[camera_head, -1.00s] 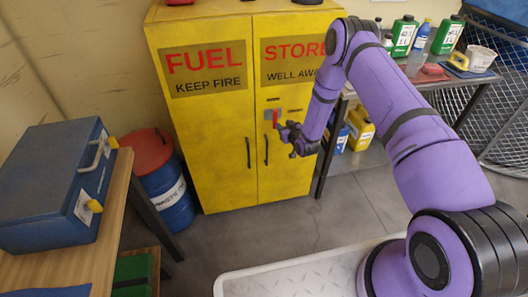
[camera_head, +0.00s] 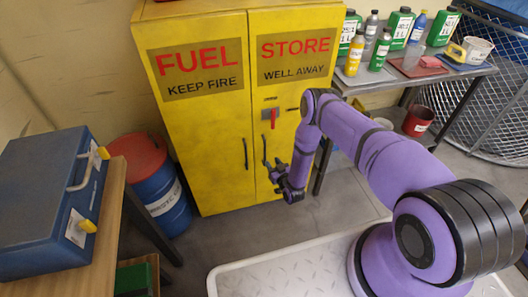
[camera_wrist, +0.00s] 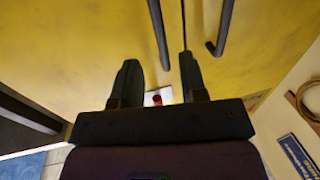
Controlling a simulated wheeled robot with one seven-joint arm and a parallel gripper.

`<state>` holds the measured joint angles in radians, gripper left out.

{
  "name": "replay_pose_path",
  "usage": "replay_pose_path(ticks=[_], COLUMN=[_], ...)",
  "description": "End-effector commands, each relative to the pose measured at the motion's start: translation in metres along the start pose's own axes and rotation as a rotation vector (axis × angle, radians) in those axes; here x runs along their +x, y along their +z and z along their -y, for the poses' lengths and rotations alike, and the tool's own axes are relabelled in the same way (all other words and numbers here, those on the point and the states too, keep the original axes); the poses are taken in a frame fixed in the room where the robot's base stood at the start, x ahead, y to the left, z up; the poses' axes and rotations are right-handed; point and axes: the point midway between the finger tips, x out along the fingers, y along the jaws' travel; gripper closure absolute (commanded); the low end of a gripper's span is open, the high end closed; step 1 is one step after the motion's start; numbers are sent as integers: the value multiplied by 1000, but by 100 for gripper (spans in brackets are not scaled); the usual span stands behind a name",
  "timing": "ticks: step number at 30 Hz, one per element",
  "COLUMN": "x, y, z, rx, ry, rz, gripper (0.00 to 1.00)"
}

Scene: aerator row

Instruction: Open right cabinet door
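The yellow fuel cabinet has a left door (camera_head: 205,140) and a right door (camera_head: 290,95), both shut. The right door has a dark vertical handle (camera_head: 265,150) beside the seam and a red latch lever (camera_head: 273,118) hanging down above it. My gripper (camera_head: 273,171) is in front of the right door's lower part, close to that handle. In the wrist view, my gripper's fingers (camera_wrist: 160,82) are apart, with nothing held. The wrist picture looks upside down; the right door's handle (camera_wrist: 159,35) shows between the fingers. I cannot tell whether it touches them. The red latch lever (camera_wrist: 157,99) shows below.
A blue and red drum (camera_head: 158,185) stands left of the cabinet. A wooden bench with a blue case (camera_head: 45,205) is at the left. A metal table (camera_head: 400,78) with bottles and trays stands at the right. The floor before the cabinet is clear.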

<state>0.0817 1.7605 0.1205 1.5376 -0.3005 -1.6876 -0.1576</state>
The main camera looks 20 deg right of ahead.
Motion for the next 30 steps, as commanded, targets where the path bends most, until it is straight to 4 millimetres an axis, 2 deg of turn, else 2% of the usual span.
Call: replay_pose_path(ticks=[6, 12, 18, 27, 30], x=[41, 69, 82, 84, 84], y=[-1, 0, 0, 0, 0], z=[0, 0, 0, 0, 0], rx=[-2, -1, 0, 0, -1], ry=[0, -1, -1, -1, 0], rz=[-3, -1, 0, 1, 1], gripper=[61, 61, 61, 61, 84])
